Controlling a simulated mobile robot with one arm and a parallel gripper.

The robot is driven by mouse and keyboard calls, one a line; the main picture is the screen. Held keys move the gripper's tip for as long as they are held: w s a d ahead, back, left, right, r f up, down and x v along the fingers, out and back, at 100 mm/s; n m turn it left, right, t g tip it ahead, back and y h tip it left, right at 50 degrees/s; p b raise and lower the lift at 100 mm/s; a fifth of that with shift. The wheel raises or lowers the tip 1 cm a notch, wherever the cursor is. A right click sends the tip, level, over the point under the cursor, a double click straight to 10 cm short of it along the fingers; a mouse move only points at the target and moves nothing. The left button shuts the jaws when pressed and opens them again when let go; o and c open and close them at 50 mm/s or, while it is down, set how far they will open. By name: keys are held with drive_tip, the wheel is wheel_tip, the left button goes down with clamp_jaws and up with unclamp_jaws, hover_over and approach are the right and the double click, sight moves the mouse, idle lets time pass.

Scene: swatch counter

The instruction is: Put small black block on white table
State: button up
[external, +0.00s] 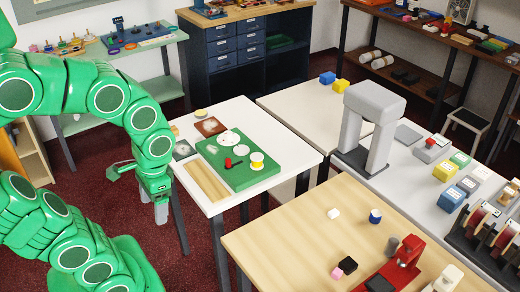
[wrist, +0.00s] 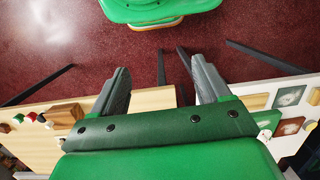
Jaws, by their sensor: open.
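The small black block (external: 347,265) sits on the light wood-topped table (external: 290,232) at the front, against a pink block (external: 337,273). A white table (external: 240,110) stands left of it, with a green board on top. Another white-topped table (external: 300,100) stands behind, to the right. My gripper (external: 155,203) points down beside the left edge of the nearer white table, apart from the blocks. In the wrist view my gripper (wrist: 158,75) has its two fingers spread with nothing between them.
The green board (external: 245,170) holds white discs and a red piece. A grey arch (external: 370,125) stands on the rear table. A red device (external: 400,265), a white block (external: 333,213) and a blue-and-white cylinder (external: 375,216) share the wood-topped table. Bare red floor lies below my gripper.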

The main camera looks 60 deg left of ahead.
drive_tip(key=shift+w+a+f+n+g, duration=0.5)
drive_tip(key=shift+w+a+f+n, duration=0.15)
drive_tip(key=shift+a+f, duration=0.2)
drive_tip(key=n+t, duration=0.3)
drive_tip(key=n, duration=3.2)
hover_over(350, 262)
drive_tip(key=shift+m, duration=0.25)
drive_tip(key=f, duration=1.5)
drive_tip(key=shift+w+a+f, duration=0.15)
drive_tip(key=shift+w+f, duration=0.05)
drive_tip(key=shift+f, duration=0.2)
drive_tip(key=shift+w+f, duration=0.15)
drive_tip(key=shift+f, duration=0.25)
drive_tip(key=shift+s+d+f, duration=0.1)
drive_tip(key=shift+s+f, duration=0.1)
drive_tip(key=shift+f, duration=1.7)
drive_tip(key=shift+s+d+f, duration=0.1)
drive_tip(key=shift+s+f, duration=0.05)
drive_tip(key=shift+f, duration=1.7)
drive_tip(key=c, duration=1.2)
drive_tip(key=shift+r, duration=0.55)
drive_tip(key=shift+c, duration=0.2)
wheel_tip(350, 262, up, 2)
drive_tip(key=shift+r, duration=0.2)
drive_tip(key=s+a+r, duration=0.5)
drive_tip(key=s+r, duration=0.4)
drive_tip(key=s, duration=0.4)
drive_tip(key=shift+a+r, duration=0.15)
drive_tip(key=shift+r, duration=0.15)
